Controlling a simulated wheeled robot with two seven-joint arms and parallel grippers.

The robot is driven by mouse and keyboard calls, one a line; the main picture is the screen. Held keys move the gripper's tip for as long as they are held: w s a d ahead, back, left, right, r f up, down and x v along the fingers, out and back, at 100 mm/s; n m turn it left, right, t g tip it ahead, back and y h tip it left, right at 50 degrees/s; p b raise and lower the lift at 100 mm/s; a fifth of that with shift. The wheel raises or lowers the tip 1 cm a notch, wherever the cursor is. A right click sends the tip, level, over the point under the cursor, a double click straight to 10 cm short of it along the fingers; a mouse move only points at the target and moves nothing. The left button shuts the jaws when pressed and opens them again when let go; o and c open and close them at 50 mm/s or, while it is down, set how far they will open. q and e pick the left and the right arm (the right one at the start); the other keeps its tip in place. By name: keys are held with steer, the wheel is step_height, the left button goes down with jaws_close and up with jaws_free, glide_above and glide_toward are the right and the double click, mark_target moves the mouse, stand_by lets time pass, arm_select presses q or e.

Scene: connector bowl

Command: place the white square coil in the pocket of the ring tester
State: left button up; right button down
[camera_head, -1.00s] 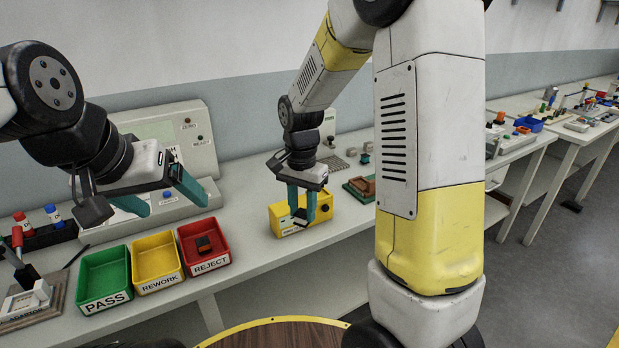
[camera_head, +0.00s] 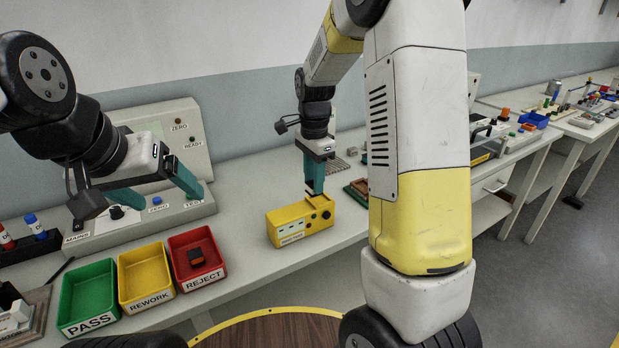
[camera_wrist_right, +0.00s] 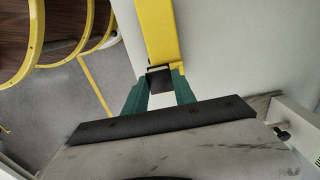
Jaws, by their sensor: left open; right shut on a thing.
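The yellow ring tester (camera_head: 285,230) stands on the bench, a knob and small dark details on its faces. My right gripper (camera_head: 314,190) points down at the tester's back edge, its fingers shut on a small dark piece (camera_wrist_right: 160,80). In the right wrist view the tester (camera_wrist_right: 158,30) runs away from the fingertips. I cannot tell whether the held piece touches the tester. The tester's pocket is not clear. I cannot make out a white square coil in either view. My left gripper (camera_head: 170,198) is open and empty in front of the grey meter.
Green (camera_head: 88,290), yellow (camera_head: 146,272) and red (camera_head: 197,258) trays line the front edge. A dark block (camera_head: 197,256) lies in the red tray. The grey meter console (camera_head: 165,215) stands behind. A brown-green tray (camera_head: 357,190) sits right of the tester, partly behind my right arm.

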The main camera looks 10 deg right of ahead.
mark_target(320, 201)
steer(key=shift+w+d+f, duration=0.1)
steer(key=shift+w+d, duration=0.7)
steer(key=f, duration=0.3)
steer(key=shift+w+d, duration=0.3)
steer(key=shift+d, duration=0.05)
steer(key=shift+f, duration=0.3)
steer(key=shift+f, duration=0.15)
steer(key=c, duration=1)
jaws_free()
